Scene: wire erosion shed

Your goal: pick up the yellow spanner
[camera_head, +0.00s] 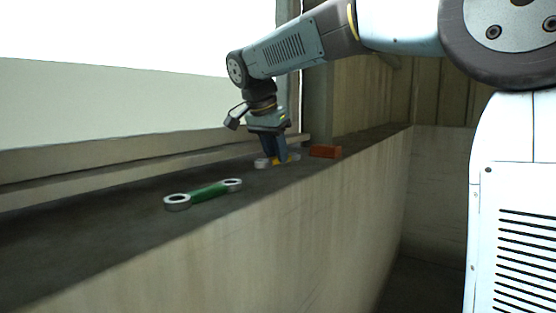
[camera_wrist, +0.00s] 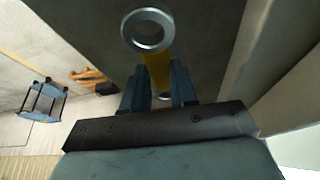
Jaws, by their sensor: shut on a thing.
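The yellow spanner (camera_head: 280,160) is at the far part of the grey ledge in the head view, partly hidden by my gripper (camera_head: 272,160). It has a yellow shank and silver ring ends. In the wrist view, the yellow shank (camera_wrist: 157,70) runs between the two blue fingers of my gripper (camera_wrist: 159,88), with one silver ring above them and part of the other ring below. My gripper is shut on the shank and points down. I cannot tell whether the spanner touches the ledge or is slightly above it.
A green spanner with silver ring ends (camera_head: 208,193) lies nearer on the ledge (camera_head: 110,235). A reddish-brown block (camera_head: 325,151) sits just right of my gripper, near the ledge's edge. A window frame runs along the left. In the wrist view, a blue cart-like object (camera_wrist: 43,101) stands below.

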